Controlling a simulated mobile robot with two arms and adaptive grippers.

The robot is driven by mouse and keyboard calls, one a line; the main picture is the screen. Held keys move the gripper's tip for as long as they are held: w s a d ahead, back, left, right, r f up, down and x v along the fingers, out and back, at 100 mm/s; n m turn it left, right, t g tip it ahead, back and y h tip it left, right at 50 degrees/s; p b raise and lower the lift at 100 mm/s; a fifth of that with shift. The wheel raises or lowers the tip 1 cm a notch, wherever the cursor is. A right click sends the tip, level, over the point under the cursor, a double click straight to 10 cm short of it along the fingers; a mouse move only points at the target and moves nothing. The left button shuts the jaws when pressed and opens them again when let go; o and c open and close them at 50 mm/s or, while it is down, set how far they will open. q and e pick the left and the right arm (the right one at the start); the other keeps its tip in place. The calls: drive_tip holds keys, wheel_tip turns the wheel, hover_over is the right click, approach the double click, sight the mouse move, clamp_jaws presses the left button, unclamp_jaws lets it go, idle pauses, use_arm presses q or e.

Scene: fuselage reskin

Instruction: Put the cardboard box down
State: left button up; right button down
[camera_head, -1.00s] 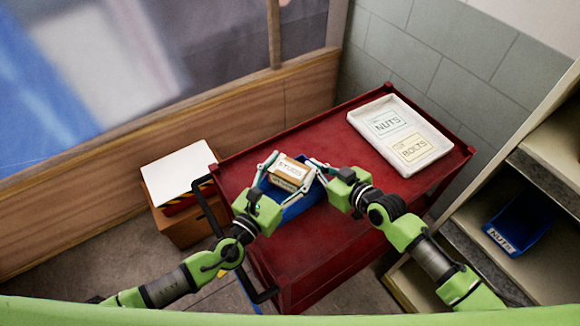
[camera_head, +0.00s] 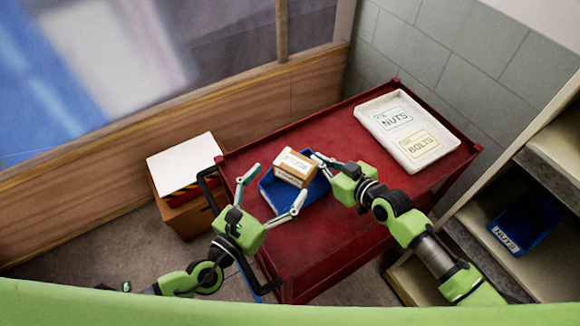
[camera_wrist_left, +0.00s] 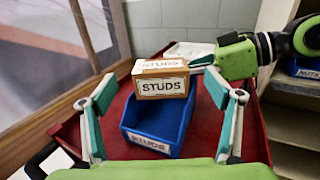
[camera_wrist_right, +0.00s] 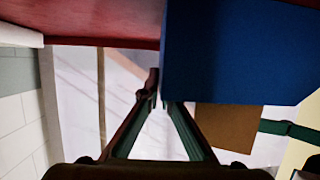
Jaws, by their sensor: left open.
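The cardboard box (camera_head: 295,166), labelled STUDS, sits at the blue bin (camera_head: 268,194) on the red cart. In the left wrist view the box (camera_wrist_left: 160,80) shows over the far end of the bin (camera_wrist_left: 158,118); whether it rests on the rim or inside is unclear. My left gripper (camera_head: 277,190) is open, its fingers spread either side of the bin and apart from the box. My right gripper (camera_head: 322,166) is at the bin's right edge, close to the box. In the right wrist view its fingers (camera_wrist_right: 157,95) converge at the bin's wall (camera_wrist_right: 235,50), one tip partly hidden.
The red cart top (camera_head: 330,235) is clear in front. A white tray (camera_head: 446,146) labelled NUTS and BOLTS lies at its right. A shelf at right holds another blue bin (camera_head: 525,222). A brown carton (camera_head: 188,213) with a white top stands left of the cart.

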use_arm(q)
drive_tip(key=v, duration=0.4)
drive_tip(key=shift+s, duration=0.1)
use_arm(e)
drive_tip(key=c, duration=2.2)
unclamp_jaws()
drive_tip(key=shift+s, duration=0.1)
